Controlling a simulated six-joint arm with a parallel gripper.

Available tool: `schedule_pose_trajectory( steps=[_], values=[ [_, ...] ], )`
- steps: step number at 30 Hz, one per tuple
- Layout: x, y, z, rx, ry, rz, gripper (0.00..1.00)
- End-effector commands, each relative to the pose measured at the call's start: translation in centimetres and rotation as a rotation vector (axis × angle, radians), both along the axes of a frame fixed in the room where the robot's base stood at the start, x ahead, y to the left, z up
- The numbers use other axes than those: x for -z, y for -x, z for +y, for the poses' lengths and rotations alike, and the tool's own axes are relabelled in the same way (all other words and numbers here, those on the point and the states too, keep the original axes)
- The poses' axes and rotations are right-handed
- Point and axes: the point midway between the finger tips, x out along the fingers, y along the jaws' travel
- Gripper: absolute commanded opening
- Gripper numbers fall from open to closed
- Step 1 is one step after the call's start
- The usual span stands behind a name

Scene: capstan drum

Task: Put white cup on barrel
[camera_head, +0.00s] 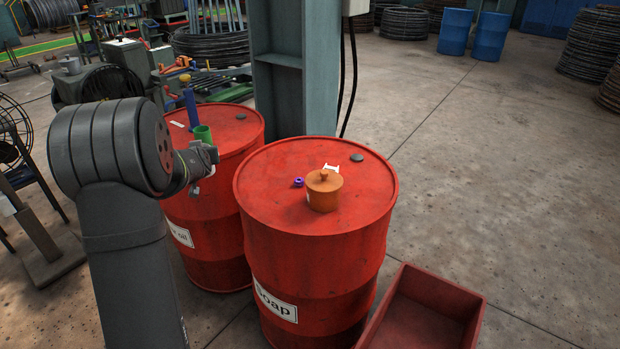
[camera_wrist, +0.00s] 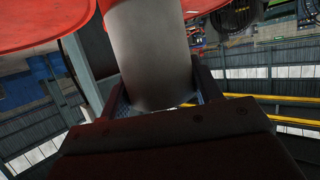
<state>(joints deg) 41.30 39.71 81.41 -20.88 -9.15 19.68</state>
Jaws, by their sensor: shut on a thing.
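My gripper (camera_wrist: 155,85) is shut on a white cup (camera_wrist: 150,50), which looks like a plain greyish-white cylinder between the two fingers in the wrist view. In the head view, the gripper (camera_head: 203,160) is at the left, in front of the back-left red barrel (camera_head: 222,125); I cannot make out the cup there. The front red barrel (camera_head: 275,175), labelled "Soap", stands to the right of the gripper. Part of a red round surface (camera_wrist: 40,22) shows behind the cup in the wrist view.
A green cup (camera_head: 203,134) and a blue cylinder (camera_head: 190,108) appear on the back barrel. A red bin (camera_head: 425,310) stands front right; a column (camera_head: 292,75) rises behind.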

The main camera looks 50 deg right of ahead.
Motion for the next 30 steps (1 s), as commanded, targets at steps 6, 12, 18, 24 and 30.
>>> schedule_pose_trajectory(
  steps=[6,12,18,24,30],
  values=[
    [-0.6,8.6,-9.1,0.164,0.002,0.003,0.36],
    [-1.1,15.7,-14.8,0.283,0.004,0.003,0.36],
    [-1.3,19.7,-17.5,0.346,0.004,0.005,0.36],
    [-0.9,20.0,-17.9,0.359,0.004,0.003,0.36],
    [0.0,18.3,-17.7,0.357,0.003,0.004,0.36]
  ],
)
